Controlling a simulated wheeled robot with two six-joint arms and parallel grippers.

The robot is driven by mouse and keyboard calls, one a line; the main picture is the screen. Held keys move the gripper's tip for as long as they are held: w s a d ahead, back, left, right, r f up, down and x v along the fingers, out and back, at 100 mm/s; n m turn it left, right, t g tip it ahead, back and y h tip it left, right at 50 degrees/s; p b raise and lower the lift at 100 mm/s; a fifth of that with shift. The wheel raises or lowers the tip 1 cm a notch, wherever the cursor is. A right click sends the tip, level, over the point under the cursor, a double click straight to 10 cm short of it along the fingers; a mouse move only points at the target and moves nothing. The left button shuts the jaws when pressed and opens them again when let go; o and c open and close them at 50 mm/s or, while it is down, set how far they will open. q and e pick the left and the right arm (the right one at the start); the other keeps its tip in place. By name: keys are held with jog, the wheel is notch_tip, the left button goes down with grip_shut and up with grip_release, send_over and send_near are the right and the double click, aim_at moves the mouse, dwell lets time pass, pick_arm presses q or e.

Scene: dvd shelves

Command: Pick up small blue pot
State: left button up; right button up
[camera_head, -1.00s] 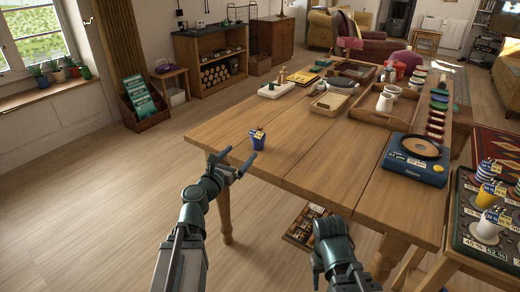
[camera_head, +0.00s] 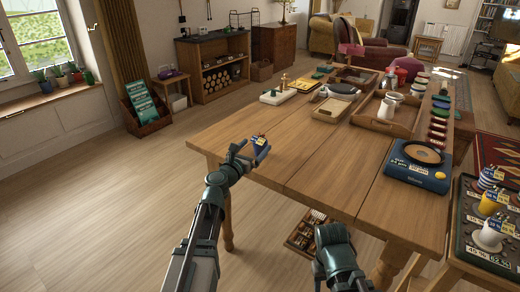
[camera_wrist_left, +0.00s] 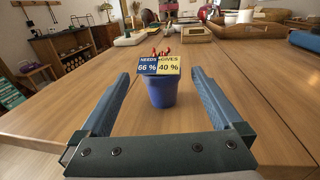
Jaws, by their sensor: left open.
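The small blue pot (camera_wrist_left: 162,92) stands upright on the wooden table in the left wrist view, with a blue and yellow label reading "NEEDS 66 %" and "GIVES 40 %" and something red at its top. It sits between the tips of my left gripper (camera_wrist_left: 160,75), which is open, with a gap on each side. In the head view the pot (camera_head: 261,142) is near the table's left front edge, partly hidden by my left gripper (camera_head: 247,152). My right arm shows at the bottom of the head view; its fingers cannot be made out.
The wooden table (camera_head: 290,165) is clear around the pot. A blue box with a round pan (camera_head: 416,170) lies at its right. A wooden tray (camera_head: 385,125) and boards stand farther back. A dark tray with labelled pots (camera_head: 478,249) is at the lower right.

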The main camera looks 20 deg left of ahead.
aim_at(261, 141)
pick_arm(q)
jog(key=w, duration=0.2)
jog(key=w+d, duration=0.1)
jog(key=w, duration=0.1)
jog(key=shift+w, duration=0.4)
jog(key=shift+s, duration=0.1)
jog(key=shift+c, duration=0.2)
jog(key=c, duration=1.5)
jog(key=shift+c, duration=0.2)
jog(key=shift+r+p, duration=0.95)
notch_tip(261, 141, up, 2)
jog(key=shift+p, duration=1.05)
jog(key=s+d+r, duration=0.1)
jog(key=s+d, duration=1)
jog(key=shift+s+p, duration=0.3)
jog(key=shift+p, duration=0.15)
